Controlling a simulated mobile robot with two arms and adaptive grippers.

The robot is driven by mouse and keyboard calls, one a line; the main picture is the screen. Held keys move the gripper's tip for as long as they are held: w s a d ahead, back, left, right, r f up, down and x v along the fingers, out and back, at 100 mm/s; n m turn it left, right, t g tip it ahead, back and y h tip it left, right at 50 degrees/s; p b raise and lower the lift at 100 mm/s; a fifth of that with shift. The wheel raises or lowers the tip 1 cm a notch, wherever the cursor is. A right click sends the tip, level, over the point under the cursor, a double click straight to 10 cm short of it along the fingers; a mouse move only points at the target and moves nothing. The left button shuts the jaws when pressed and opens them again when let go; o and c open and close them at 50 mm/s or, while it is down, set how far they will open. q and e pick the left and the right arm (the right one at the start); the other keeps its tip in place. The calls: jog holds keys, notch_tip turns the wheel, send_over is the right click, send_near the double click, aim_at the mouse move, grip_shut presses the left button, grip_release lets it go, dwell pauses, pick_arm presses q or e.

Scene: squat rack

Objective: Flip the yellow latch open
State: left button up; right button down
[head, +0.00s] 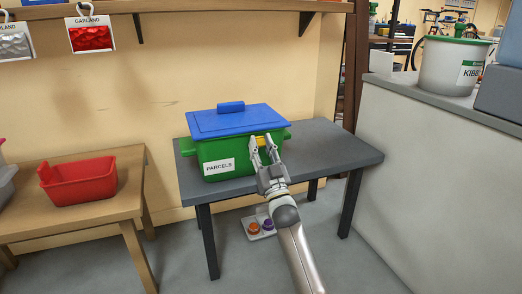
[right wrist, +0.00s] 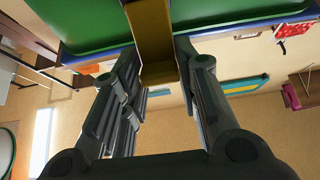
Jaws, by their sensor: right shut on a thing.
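A green box (head: 213,155) labelled PARCELS stands on a dark grey table, with a blue lid (head: 225,123) resting on it. The yellow latch (head: 260,140) is on the front of the box, just under the lid's edge, partly hidden by my gripper. My right gripper (head: 264,147) reaches up to the latch from the front. In the right wrist view, the latch (right wrist: 150,28) runs as a yellow strip between the two fingers (right wrist: 155,62), which are shut on it. My left gripper is not in view.
The grey table (head: 335,150) has free room right of the box. A wooden table with a red bin (head: 80,181) stands at the left. A large grey counter (head: 425,160) with a white bucket (head: 450,66) stands at the right. A tray (head: 260,224) lies on the floor below.

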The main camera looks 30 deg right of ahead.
dwell(0.3)
jog(key=c, duration=1.1)
grip_release()
jog(key=shift+f, duration=0.1)
jog(key=v, duration=1.2)
jog(key=shift+d, duration=0.1)
